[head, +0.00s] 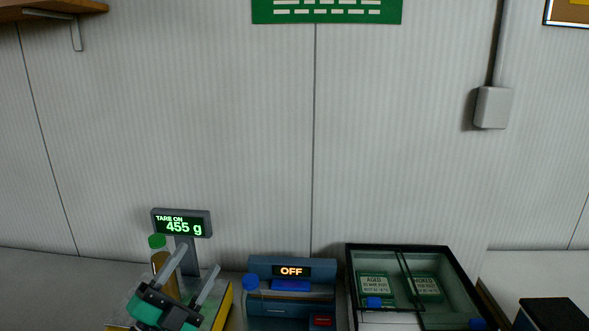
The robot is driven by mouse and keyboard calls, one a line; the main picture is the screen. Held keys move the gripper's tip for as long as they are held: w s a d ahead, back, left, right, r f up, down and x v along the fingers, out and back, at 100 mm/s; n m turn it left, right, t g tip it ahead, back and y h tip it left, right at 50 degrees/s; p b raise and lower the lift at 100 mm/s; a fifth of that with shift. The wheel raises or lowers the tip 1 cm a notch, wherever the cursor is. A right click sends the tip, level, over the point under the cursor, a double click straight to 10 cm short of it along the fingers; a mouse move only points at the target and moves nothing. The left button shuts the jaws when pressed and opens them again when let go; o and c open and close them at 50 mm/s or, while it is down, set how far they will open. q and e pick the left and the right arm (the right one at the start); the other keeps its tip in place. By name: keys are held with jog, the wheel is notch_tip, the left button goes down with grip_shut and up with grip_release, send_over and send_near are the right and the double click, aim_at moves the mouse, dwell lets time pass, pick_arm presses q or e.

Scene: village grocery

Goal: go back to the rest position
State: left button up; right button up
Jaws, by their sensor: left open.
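My left gripper (192,275) is at the bottom left of the head view, with its two grey fingers spread apart and pointing up. It is open. A bottle with a green cap (158,262) and brownish contents stands just behind the left finger, partly hidden by it. I cannot tell whether the finger touches the bottle. My right gripper is not in view.
A scale display (182,224) reads "TARE ON 455 g". A blue device (291,270) shows "OFF", with a blue-capped bottle (252,293) at its left. A black-framed glass case (449,272) holds labelled cards. A dark box (556,314) is at the lower right.

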pick_arm(q)
jog(key=s+a+f+n+g+y, duration=0.2)
jog(key=a+f+n+g+y, duration=0.15)
jog(key=f+n+y, duration=0.55)
jog(key=s+a+f+n+g+y, duration=0.2)
jog(key=a+f+n+y, duration=0.35)
jog(key=f, duration=0.55)
jog(key=s+d+f+n+g+h, duration=0.1)
jog(key=s+d+f+g, duration=0.1)
jog(key=s+f+g, duration=0.55)
jog(key=s+d+f+n+g+h, duration=0.15)
jog(key=s+f+g, duration=0.25)
jog(key=s+f, duration=0.7)
jog(key=s+f+g, duration=0.2)
jog(key=s+f, duration=0.1)
jog(key=f, duration=2.5)
jog(key=s+a+f+g, duration=0.1)
jog(key=s+a+f, duration=0.2)
jog(key=s+f, duration=1.7)
jog(key=shift+f, duration=0.4)
jog(key=shift+a, duration=0.1)
